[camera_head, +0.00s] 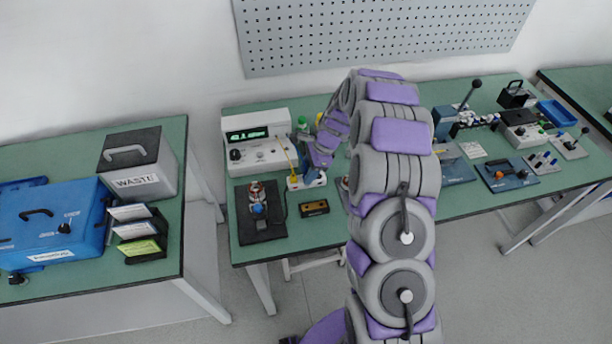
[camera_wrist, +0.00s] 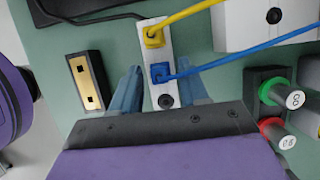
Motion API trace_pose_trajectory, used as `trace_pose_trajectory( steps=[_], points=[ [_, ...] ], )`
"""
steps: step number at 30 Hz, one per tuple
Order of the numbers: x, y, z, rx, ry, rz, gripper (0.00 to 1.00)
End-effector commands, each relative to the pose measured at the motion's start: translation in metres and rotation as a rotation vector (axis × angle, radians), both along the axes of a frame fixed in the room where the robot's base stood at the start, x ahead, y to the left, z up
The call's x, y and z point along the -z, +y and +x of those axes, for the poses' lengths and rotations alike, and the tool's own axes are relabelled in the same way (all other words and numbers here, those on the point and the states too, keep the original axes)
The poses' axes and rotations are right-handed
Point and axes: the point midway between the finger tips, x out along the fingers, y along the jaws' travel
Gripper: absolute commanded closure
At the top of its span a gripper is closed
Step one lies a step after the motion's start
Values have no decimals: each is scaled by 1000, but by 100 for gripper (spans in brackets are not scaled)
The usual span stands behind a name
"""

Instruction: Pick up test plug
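A white socket block (camera_wrist: 158,38) with a yellow plug (camera_wrist: 154,37) and a blue plug (camera_wrist: 161,72) lies below my gripper in the wrist view. Each plug has a cable of its own colour running to the upper right. A round black socket shows at the block's near end. My gripper (camera_wrist: 160,73) is open, with one blue finger on each side of the block near the blue plug. Contact cannot be told. In the head view the white block (camera_head: 306,182) is partly hidden by my gripper. Which plug is the test plug is not marked.
A white tester (camera_head: 258,155) with a green display stands behind left. A black block with a brass top (camera_wrist: 88,82) lies left of the fingers. A dark holder with green- and red-ended cylinders (camera_wrist: 279,132) is close on the right. A black stator fixture (camera_head: 261,228) stands front left.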

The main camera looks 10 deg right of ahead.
Motion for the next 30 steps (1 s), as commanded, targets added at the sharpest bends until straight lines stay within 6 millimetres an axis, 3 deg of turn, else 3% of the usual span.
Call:
trace_pose_trajectory(
  steps=[2,13,23,30],
  points=[
    [0,0,0,0,0,0,64],
    [0,0,0,0,1,0,99],
    [-1,0,0,0,0,0,100],
    [-18,0,0,0,-1,0,100]
  ],
)
